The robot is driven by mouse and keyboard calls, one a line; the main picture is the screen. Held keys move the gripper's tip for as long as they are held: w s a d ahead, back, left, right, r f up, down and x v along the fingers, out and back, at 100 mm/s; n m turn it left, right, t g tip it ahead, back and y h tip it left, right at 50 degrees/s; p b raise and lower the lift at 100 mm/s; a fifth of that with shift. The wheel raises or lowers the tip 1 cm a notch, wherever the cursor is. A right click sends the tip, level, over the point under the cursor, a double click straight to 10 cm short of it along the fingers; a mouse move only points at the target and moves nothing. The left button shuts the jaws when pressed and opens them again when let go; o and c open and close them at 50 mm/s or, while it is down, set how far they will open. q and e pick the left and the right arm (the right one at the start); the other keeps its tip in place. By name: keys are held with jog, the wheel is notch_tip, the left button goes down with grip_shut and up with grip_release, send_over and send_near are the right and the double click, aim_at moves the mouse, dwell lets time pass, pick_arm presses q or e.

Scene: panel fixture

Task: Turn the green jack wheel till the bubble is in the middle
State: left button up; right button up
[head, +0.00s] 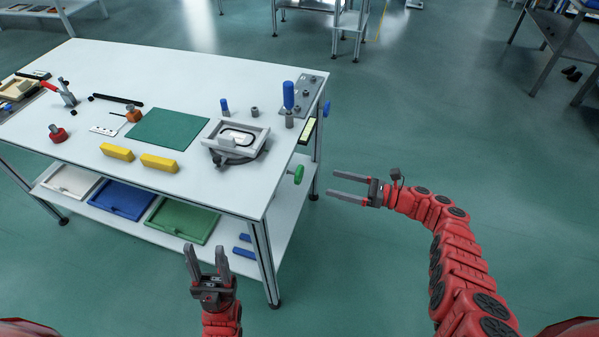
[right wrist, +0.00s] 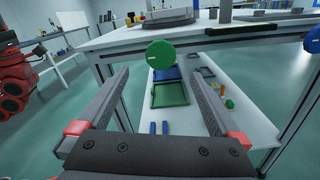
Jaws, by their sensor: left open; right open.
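The green jack wheel (head: 298,174) sticks out from the right edge of the table; in the right wrist view the wheel (right wrist: 160,54) shows its round face, just beyond and above the fingertips. A dark level with a yellow-green vial (head: 307,131) sits on the same edge, and the level (right wrist: 241,31) also shows in the right wrist view. Its bubble is too small to make out. My right gripper (head: 331,184) is open and empty, right of the wheel and apart from it, pointing at it. My left gripper (head: 207,250) is open and empty in front of the table.
A blue wheel (head: 326,109) is farther along the same edge. The white tabletop (head: 185,190) holds a grey fixture (head: 262,137), yellow blocks (head: 159,163) and a green mat (head: 168,128). Trays, including a green tray (head: 182,221), lie on the lower shelf. The floor right of the table is clear.

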aim_at(302, 174)
jog(key=b+x, duration=0.1)
jog(key=x, duration=1.1)
jog(key=shift+f, duration=0.1)
jog(key=shift+d, duration=0.1)
jog(key=c, duration=1.4)
